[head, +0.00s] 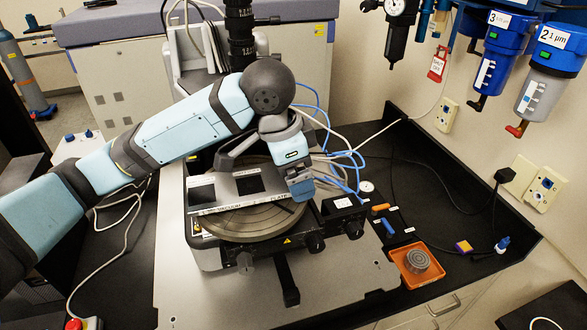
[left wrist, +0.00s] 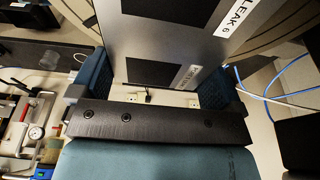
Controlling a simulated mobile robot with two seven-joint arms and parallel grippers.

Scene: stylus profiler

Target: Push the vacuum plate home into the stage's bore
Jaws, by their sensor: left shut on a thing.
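The vacuum plate (head: 232,188) is a flat grey plate with dark square patches and a front label that seems to read "vacuum plate". It lies over the round ringed disc of the stage (head: 245,226); I cannot tell whether it touches, and the bore is hidden. My left gripper (head: 262,178) comes down over the plate. In the left wrist view, the left gripper's (left wrist: 152,85) blue fingers stand on either side of the grey plate (left wrist: 165,45), which bears white labels. It is shut on the plate. My right gripper is not in view.
An orange tray (head: 398,252) with a ringed grey puck (head: 417,260) stands on the bench at right. Blue tubes (head: 345,160) and white cables run behind the stage. Blue filter housings (head: 500,50) hang on the wall. Dark bench right of the stage is partly clear.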

